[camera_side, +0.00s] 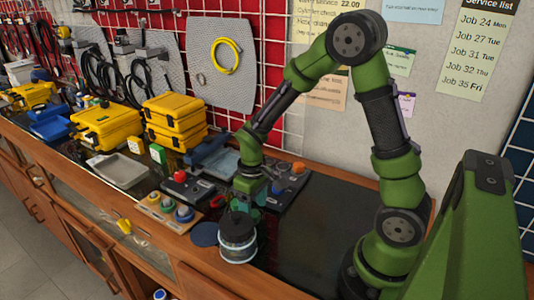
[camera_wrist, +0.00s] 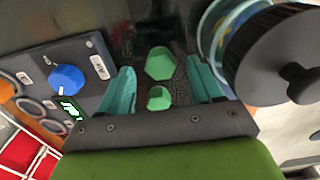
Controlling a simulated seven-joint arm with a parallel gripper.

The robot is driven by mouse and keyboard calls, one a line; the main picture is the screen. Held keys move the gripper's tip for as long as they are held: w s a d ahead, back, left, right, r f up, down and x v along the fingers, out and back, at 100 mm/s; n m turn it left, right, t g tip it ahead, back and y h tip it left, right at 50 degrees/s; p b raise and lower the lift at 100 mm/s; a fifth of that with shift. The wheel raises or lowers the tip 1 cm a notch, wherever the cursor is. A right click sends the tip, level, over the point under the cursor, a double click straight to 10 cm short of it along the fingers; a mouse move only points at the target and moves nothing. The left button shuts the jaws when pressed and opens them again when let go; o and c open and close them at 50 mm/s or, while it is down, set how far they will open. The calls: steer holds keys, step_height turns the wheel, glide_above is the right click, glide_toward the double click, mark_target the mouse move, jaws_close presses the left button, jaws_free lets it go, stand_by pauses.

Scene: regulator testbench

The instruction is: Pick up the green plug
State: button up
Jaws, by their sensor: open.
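In the wrist view two green pieces show between my fingers: a larger faceted one, which I take as the green plug (camera_wrist: 160,63), and a smaller one (camera_wrist: 158,98) nearer the palm. I cannot tell whether they are joined. My gripper (camera_wrist: 161,72) is open, with one teal finger on each side of them and gaps between. In the side view my gripper (camera_side: 256,192) points down over the dark bench mat, behind a black round canister. The plug cannot be made out there.
The black canister (camera_side: 238,229) stands close to my gripper; it also shows at right in the wrist view (camera_wrist: 272,55). A dark control panel (camera_side: 291,186) with a blue knob (camera_wrist: 66,78) lies on the other side. A wooden tray (camera_side: 158,211) with coloured parts sits left. The mat (camera_side: 325,230) right is clear.

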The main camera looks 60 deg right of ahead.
step_height(320, 180, down, 2)
steer(key=shift+f, duration=0.1)
